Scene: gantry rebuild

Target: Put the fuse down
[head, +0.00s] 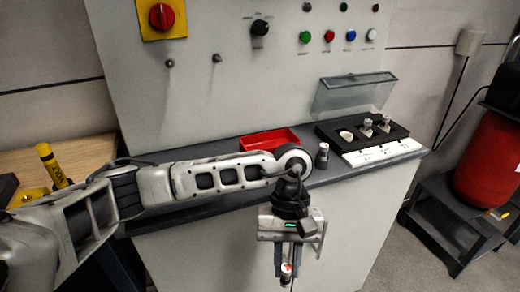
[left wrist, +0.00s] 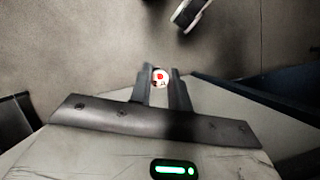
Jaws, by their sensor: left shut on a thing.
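My left gripper (head: 287,272) points downward in front of the cabinet, below the shelf's front edge. Its fingers are shut on a small white fuse with a red mark (head: 286,269). In the left wrist view, the round red-and-white end of the fuse (left wrist: 160,77) shows between the two dark fingertips (left wrist: 163,82). The floor lies behind it in that view. The fuse touches nothing else that I can see. My right gripper is not in view.
A red tray (head: 266,140) lies on the grey shelf (head: 240,187). A small grey-and-white cylinder (head: 322,156) stands to its right. Farther right is a black holder (head: 397,132) with several round pieces, a white strip (head: 370,157) and a raised clear lid (head: 350,95).

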